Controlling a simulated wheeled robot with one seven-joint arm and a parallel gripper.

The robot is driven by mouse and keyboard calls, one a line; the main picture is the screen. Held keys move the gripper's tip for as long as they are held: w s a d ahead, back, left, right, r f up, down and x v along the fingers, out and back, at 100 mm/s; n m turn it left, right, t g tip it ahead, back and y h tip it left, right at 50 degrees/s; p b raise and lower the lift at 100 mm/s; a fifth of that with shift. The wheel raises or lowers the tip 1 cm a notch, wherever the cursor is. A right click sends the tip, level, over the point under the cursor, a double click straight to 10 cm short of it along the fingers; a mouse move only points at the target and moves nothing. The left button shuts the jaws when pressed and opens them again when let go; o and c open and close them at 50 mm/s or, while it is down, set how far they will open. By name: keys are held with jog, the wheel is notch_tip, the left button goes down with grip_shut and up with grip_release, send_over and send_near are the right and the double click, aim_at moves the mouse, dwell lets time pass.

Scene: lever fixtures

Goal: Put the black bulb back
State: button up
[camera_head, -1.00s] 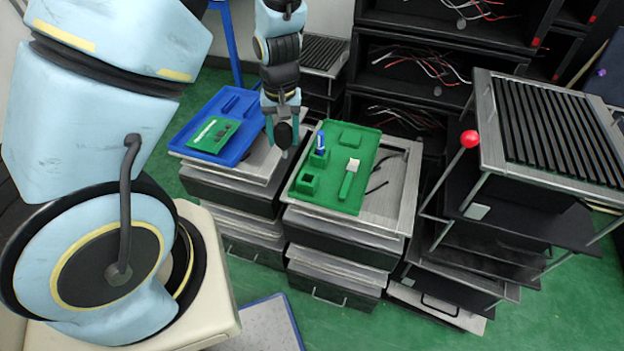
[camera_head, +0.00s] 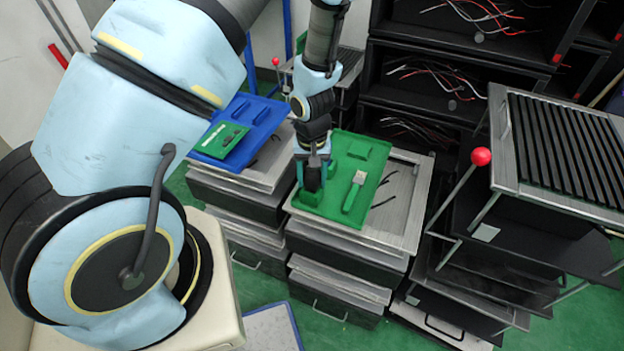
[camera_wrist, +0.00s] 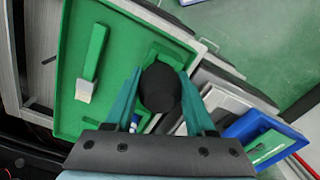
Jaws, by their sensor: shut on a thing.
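The black bulb (camera_wrist: 160,88) is gripped between the teal fingers of my gripper (camera_wrist: 160,98) in the wrist view. In the head view my gripper (camera_head: 311,188) points down over the left front part of the green tray (camera_head: 376,162). The bulb hides most of a raised green square holder (camera_wrist: 170,54) just behind it in the wrist view. I cannot tell whether the bulb touches the holder.
A green-handled tool with a pale end (camera_head: 354,192) lies on the green tray. A blue tray (camera_head: 262,118) with a green board (camera_head: 220,140) is on the stack to the left. A red-knobbed lever (camera_head: 481,157) stands at the right beside a ribbed-top rack (camera_head: 560,150).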

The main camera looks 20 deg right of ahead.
jog(key=shift+f, duration=0.2)
jog(key=shift+f, duration=0.15)
jog(key=o, duration=0.8)
jog(key=shift+o, duration=0.2)
notch_tip(320, 180, up, 13)
jog(key=shift+f+p, duration=0.2)
jog(key=shift+p, duration=0.75)
jog(key=a+r+n, duration=0.1)
jog(key=a+r, duration=0.6)
jog(key=a, duration=0.5)
jog(key=w+a+r+n+t, duration=0.1)
jog(key=a+r, duration=0.6)
jog(key=a, duration=0.6)
jog(key=shift+w+a+r+n+t, duration=0.15)
jog(key=shift+w+r+n+t, duration=0.15)
jog(key=shift+r+n, duration=0.1)
